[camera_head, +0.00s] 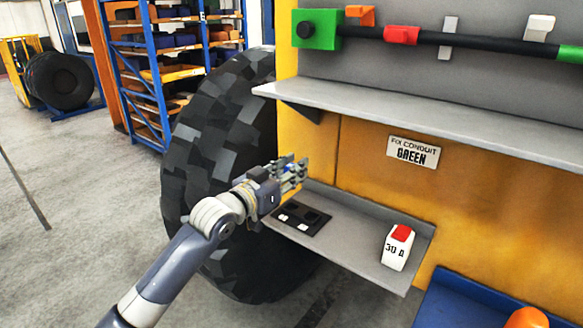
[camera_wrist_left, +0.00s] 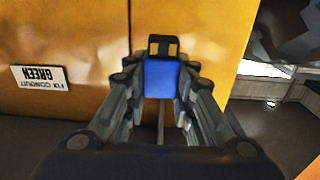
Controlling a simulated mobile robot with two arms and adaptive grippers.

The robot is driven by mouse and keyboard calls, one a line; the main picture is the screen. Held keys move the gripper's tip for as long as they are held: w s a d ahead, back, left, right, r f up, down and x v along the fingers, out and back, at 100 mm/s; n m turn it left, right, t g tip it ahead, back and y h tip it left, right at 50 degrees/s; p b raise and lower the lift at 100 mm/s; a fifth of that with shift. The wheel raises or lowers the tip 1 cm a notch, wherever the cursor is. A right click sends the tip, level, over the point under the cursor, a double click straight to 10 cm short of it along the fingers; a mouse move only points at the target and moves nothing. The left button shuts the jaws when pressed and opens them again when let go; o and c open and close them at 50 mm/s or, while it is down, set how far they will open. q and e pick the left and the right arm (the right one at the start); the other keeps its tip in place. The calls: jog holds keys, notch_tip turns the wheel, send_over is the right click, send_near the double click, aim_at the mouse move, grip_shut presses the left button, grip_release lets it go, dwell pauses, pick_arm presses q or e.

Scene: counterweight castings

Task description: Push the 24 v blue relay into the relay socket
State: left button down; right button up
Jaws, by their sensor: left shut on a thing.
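My left gripper (camera_head: 291,172) is above the lower grey shelf, near its left end. In the left wrist view its two fingers are shut on the blue relay (camera_wrist_left: 161,80), which has a dark frame-like part at its far end. In the head view the fingers mostly hide the relay. A dark socket plate (camera_head: 316,229) with black square openings and small white marks lies on the shelf, below the gripper and a little to its right. The relay is held above the plate, apart from it. My right gripper is not in view.
A white block with a red top, marked 30 A (camera_head: 397,252), stands at the right of the lower shelf (camera_head: 350,236). An upper shelf (camera_head: 420,118) overhangs from the yellow panel. A large tyre (camera_head: 215,130) stands left of the shelf. A blue bin (camera_head: 470,300) is at lower right.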

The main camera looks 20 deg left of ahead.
pick_arm(q)
jog(key=shift+w+a, duration=0.1)
jog(key=shift+a, duration=0.05)
jog(key=shift+w+a+f, duration=0.1)
jog(key=shift+f, duration=0.55)
jog(key=shift+f+b, duration=0.9)
jog(key=shift+f, duration=0.25)
jog(key=shift+f+b, duration=0.65)
jog(key=shift+f, duration=0.5)
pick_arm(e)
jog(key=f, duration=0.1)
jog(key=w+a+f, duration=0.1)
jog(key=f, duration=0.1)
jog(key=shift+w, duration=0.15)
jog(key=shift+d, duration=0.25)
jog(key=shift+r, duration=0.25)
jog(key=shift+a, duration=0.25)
